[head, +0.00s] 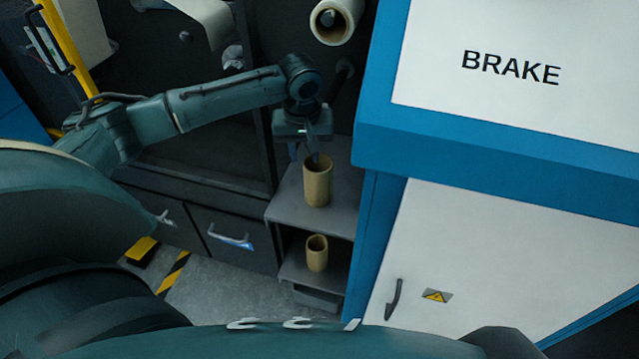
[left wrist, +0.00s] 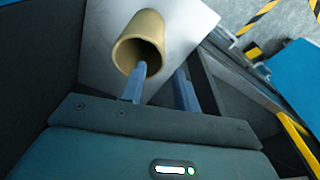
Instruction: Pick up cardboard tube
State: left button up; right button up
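A tan cardboard tube (head: 317,185) stands upright on the upper grey shelf (head: 287,199), its open end up. It also shows in the left wrist view (left wrist: 127,52). A shorter tan tube (head: 317,255) stands on the lower shelf. My left gripper (head: 312,150) points down just above the upper tube. In the left wrist view my left gripper (left wrist: 161,71) is open, with a gap between its fingers. One fingertip overlaps the tube's mouth and the other is to the right of the tube. I cannot tell whether either touches it. My right gripper is not in view.
A blue-and-white cabinet (head: 500,120) marked BRAKE stands close to the right of the shelves. A roll (head: 336,20) is mounted above and behind my gripper. Dark drawers (head: 232,238) are on the left. Black-and-yellow tape (head: 172,272) marks the floor.

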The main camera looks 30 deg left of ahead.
aim_at(305, 173)
pick_arm(q)
notch_tip(305, 173, down, 7)
jog(key=shift+w+a+r+b, duration=0.1)
jog(key=shift+r+b, duration=0.1)
jog(key=shift+b, duration=0.6)
grip_shut()
